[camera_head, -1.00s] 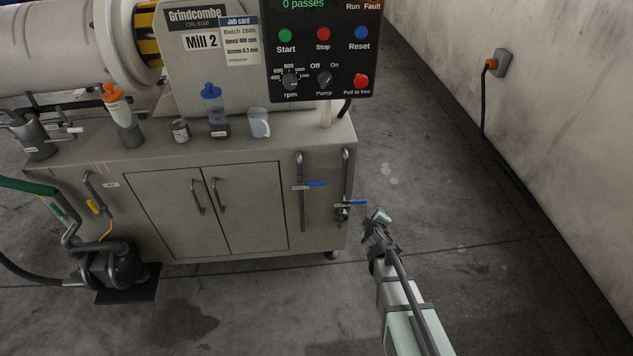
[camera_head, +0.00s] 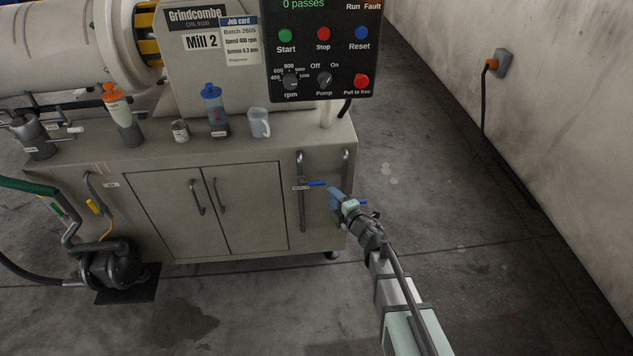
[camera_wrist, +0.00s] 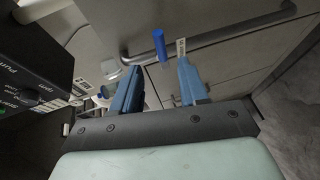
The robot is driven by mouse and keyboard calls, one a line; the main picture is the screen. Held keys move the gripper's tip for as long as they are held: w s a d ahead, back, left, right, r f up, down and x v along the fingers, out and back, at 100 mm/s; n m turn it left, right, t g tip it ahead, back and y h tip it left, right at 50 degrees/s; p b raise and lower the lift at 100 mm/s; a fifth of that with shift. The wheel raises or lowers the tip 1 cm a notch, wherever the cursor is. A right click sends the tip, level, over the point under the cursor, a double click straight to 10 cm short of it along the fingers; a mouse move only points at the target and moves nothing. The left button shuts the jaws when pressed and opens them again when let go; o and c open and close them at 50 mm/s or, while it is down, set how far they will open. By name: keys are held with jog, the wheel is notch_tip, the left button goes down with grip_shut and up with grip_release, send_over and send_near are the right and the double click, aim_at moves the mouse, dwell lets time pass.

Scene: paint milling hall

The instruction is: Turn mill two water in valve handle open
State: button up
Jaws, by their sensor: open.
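Two vertical grey pipes with blue lever handles are on the right front of the Mill 2 cabinet. The left blue handle (camera_head: 315,184) lies across its pipe, pointing right, with a small white label too small to read. The lower right blue handle (camera_head: 362,202) is partly hidden behind my gripper. My gripper (camera_head: 337,195) is open and empty, just right of the left handle. In the wrist view a blue handle (camera_wrist: 158,42) shows beyond and between the spread blue fingers (camera_wrist: 160,80), beside a pipe and a white label (camera_wrist: 181,47); contact is not visible.
The control panel (camera_head: 318,50) overhangs above the pipes. Bottles, a can and a jug (camera_head: 259,122) stand on the cabinet top. A pump (camera_head: 115,265) sits on the floor at left. Open floor lies between the cabinet and the right wall.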

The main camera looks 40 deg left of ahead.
jog(key=x, duration=1.2)
jog(key=shift+w+a, duration=0.1)
jog(key=shift+a, duration=0.05)
jog(key=shift+c, duration=0.3)
grip_shut()
